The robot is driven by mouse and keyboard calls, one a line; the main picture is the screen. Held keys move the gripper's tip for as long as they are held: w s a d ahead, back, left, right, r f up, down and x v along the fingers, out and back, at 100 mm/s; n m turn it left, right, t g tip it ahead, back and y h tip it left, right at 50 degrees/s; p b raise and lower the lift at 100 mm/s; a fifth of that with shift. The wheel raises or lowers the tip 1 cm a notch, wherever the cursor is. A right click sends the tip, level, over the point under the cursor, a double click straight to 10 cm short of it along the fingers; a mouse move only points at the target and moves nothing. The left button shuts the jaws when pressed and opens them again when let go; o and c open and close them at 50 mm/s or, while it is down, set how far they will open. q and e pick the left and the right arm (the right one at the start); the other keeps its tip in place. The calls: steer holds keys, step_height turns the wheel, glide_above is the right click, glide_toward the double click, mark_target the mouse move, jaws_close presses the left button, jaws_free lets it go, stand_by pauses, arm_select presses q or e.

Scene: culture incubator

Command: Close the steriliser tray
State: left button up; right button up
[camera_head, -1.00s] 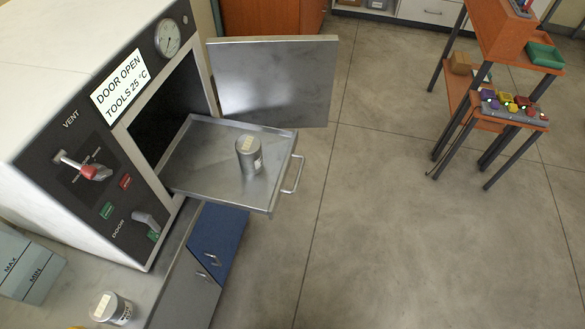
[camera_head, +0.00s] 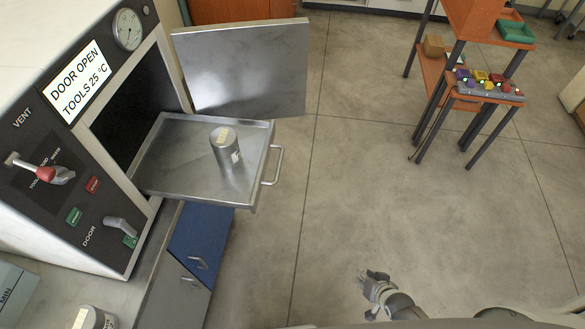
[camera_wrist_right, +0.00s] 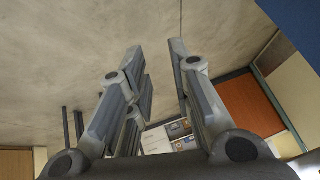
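The steriliser tray (camera_head: 185,183) is pulled out of the steriliser (camera_head: 50,120) in the head view. A metal canister (camera_head: 226,150) stands on it, and its handle (camera_head: 274,166) is on its right side. The steriliser door (camera_head: 245,70) stands open behind the tray. My right gripper (camera_head: 371,277) is over the floor at the lower middle, to the right of and below the tray, apart from it. In the right wrist view its fingers (camera_wrist_right: 155,62) are spread with nothing between them. My left gripper is not in view.
Below the steriliser are a counter and a blue cabinet (camera_head: 203,236). A second canister (camera_head: 92,318) stands on the counter at the bottom edge. An orange stand with a button panel (camera_head: 488,87) is at the upper right. The floor between is clear.

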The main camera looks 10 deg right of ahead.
steer(key=w+r+t, duration=0.1)
steer(key=w+r, duration=0.1)
steer(key=w, duration=0.1)
steer(key=w+a+r+m+t+b, duration=0.1)
steer(key=w+r, duration=0.2)
steer(key=w+r+m+t+y+b, duration=0.1)
steer(key=w+r, duration=0.1)
steer(key=w, duration=0.1)
steer(key=shift+w+a+r, duration=0.15)
steer(key=shift+w+r, duration=0.1)
steer(key=shift+w, duration=0.15)
jaws_close()
steer(key=w+a+r+m+t+y+b, duration=0.25)
steer(key=w+a+r, duration=0.2)
steer(key=r, duration=0.75)
steer(key=w+a+r+m+t+y+b, duration=0.25)
steer(key=a+r+y, duration=0.2)
steer(key=r, duration=0.65)
steer(key=a+p+x, duration=0.1)
steer(key=x, duration=0.5)
steer(key=s+a+p+x, duration=0.1)
steer(key=x, duration=0.6)
steer(key=shift+s+a+f+g+h, duration=0.2)
steer(key=shift+a+f+g+h, duration=0.1)
steer(key=shift+a+f+h, duration=0.1)
